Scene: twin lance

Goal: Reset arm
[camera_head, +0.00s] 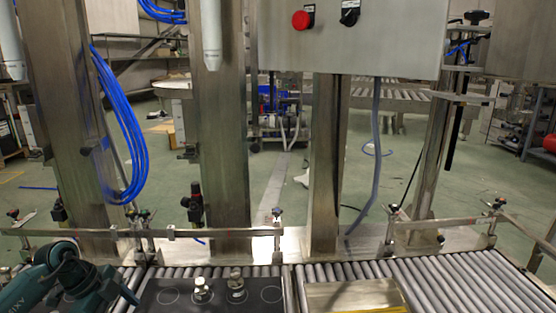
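My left arm, dark teal, comes in at the bottom left over the roller conveyor. Its end, with what looks like my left gripper (128,294), is low in the picture beside the left edge of a black plate (178,285) with ring marks. The fingers are too small and partly cut off to tell whether they are open. Two small pale, metallic-looking pieces, a left one (202,291) and a right one (236,286), stand on the plate, apart from the arm. My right arm and gripper are not in view.
A flat metallic box (352,296) with a yellowish edge sits on the roller conveyor (460,280) to the right. A metal guide rail (225,231) and steel posts stand behind. A control panel with a red button (303,19) hangs above. The rollers at right are clear.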

